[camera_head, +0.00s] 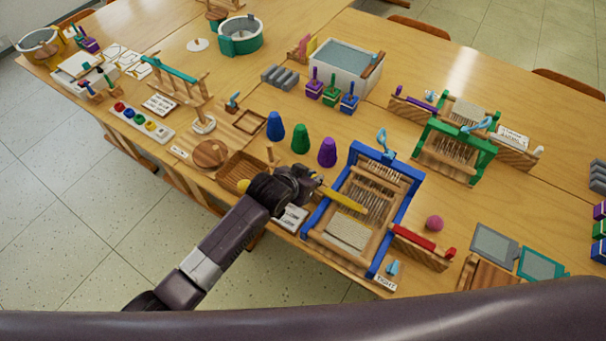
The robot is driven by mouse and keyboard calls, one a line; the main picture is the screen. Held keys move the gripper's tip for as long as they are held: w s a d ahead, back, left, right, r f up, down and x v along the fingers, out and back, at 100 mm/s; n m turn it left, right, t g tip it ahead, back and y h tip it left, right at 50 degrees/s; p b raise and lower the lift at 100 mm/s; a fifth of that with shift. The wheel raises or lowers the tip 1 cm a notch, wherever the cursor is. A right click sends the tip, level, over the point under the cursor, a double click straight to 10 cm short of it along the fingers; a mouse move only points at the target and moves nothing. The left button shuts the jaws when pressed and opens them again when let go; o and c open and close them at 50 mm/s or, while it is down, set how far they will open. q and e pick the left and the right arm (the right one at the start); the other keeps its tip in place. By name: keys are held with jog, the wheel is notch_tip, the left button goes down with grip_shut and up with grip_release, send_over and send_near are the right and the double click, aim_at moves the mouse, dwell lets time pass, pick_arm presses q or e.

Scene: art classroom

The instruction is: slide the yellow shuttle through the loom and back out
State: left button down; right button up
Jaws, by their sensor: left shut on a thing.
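The yellow shuttle (343,198) is a narrow bar that sticks out to the right of my left gripper (308,187). My left gripper is shut on it at the left side of the blue-framed loom (406,205). The shuttle's free end reaches past the loom's left post, over or among the warp threads (362,198); I cannot tell its exact height there. The near end of the shuttle is hidden by the gripper. My right gripper is not in view.
Blue, green and purple cones (300,139) stand left of the loom. A red shuttle (415,238) lies in a wooden holder to its right, near a pink ball (434,223). A green-framed loom (432,137) stands behind. A wooden tray (238,168) sits left of my gripper.

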aim_at(327, 191)
pick_arm(q)
jog(key=s+d, duration=0.2)
jog(key=shift+s+d+p, duration=0.1)
jog(key=shift+d+p, duration=0.25)
jog(key=shift+d, duration=0.05)
jog(key=shift+s+d, duration=0.25)
jog(key=shift+d, duration=0.1)
jog(key=shift+f, duration=0.1)
jog(key=c, duration=2)
grip_release()
jog(key=shift+o, duration=0.2)
jog(key=v, duration=1.2)
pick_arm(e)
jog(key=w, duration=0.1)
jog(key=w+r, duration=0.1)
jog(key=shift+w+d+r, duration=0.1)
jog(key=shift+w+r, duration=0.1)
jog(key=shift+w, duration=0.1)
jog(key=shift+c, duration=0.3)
